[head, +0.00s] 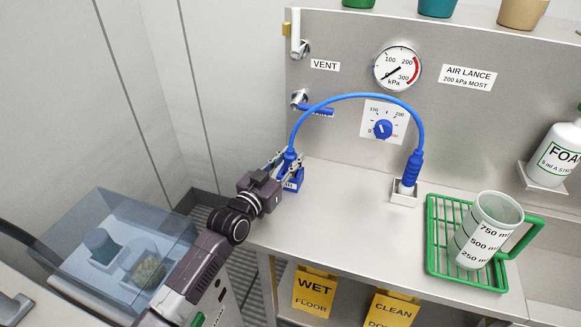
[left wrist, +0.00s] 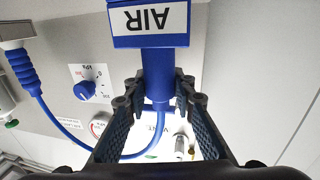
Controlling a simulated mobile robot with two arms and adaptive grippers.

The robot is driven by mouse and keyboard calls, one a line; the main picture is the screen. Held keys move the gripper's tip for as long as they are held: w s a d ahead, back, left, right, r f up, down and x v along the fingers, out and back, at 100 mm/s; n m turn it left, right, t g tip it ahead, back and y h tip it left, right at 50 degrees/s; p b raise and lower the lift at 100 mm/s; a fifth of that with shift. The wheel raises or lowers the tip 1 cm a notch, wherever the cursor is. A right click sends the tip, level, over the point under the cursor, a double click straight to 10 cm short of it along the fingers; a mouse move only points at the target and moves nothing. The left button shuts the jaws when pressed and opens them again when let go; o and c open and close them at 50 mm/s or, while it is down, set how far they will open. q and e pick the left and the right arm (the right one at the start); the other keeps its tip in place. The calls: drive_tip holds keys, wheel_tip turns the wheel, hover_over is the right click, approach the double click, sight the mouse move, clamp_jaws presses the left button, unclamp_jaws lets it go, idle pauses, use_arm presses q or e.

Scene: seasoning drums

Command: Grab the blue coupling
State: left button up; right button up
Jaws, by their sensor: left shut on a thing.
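The blue coupling (head: 289,157) is at the left end of a curved blue hose (head: 350,97), near the counter's left edge. In the left wrist view its blue body (left wrist: 158,78) passes between the fingers. A blue block (head: 291,184) with a white "AIR" label is at its lower end; I cannot tell whether they are separate parts. The block is large in the left wrist view (left wrist: 150,40). My left gripper (head: 281,163) is shut on the coupling, its fingers on either side in the left wrist view (left wrist: 160,98). My right gripper is not in view.
The hose's other end (head: 411,168) stands in a small holder (head: 404,198) on the counter. A green rack (head: 440,215) with a white measuring jug (head: 484,232) is at the right. A gauge panel (head: 340,45) stands behind. The middle counter (head: 345,210) is clear.

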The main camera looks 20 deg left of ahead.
use_arm(q)
clamp_jaws()
drive_tip(key=shift+r, duration=0.1)
